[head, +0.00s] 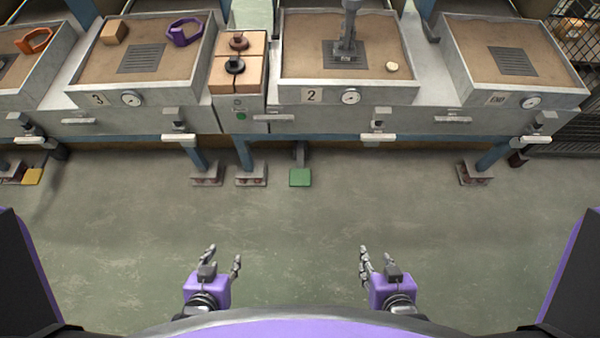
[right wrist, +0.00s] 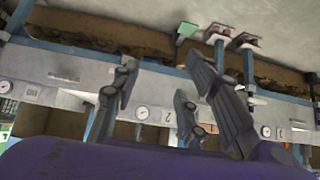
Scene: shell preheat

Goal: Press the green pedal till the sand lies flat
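The green pedal (head: 300,177) is a small square plate at floor level, below the bench and the sand box marked 2. It also shows in the right wrist view (right wrist: 187,29). The sand (head: 300,60) in that box surrounds a dark grate with a grey metal post standing on it; a small pale lump lies at its right. Whether this sand is fully flat is hard to tell. My left gripper (head: 223,262) and right gripper (head: 377,264) are held low in front of me, fingers apart and empty, both well short of the pedal.
Sand boxes marked 3 (head: 97,99) and END (head: 497,100) flank box 2. A wooden block (head: 114,32) and a purple ring (head: 185,32) lie in box 3. Bench feet (head: 250,178) stand beside the pedal. A yellow pedal (head: 32,177) is far left. The floor (head: 300,235) before me is clear.

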